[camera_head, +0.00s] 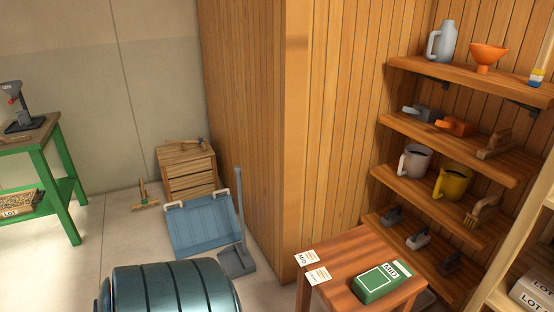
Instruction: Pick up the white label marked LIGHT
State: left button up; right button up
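Two small white labels lie on the left end of a reddish-brown wooden table (345,262) at the lower right. The farther label (306,257) appears to read MID. The nearer label (318,276) has print too small to read surely, so I cannot confirm that it says LIGHT. A green box (376,288) with a white MID marking lies to their right on the same table. Neither of my grippers is in view.
Wall shelves (460,80) with jugs, a funnel and tools rise behind the table. A teal ribbed drum (170,292) stands at the bottom, left of the table. A blue dustpan-like tray (203,228) and wooden crate (187,172) are farther back. A green workbench (62,150) stands left.

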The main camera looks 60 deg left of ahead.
aim_at(319, 275)
jog(key=u, duration=1.6)
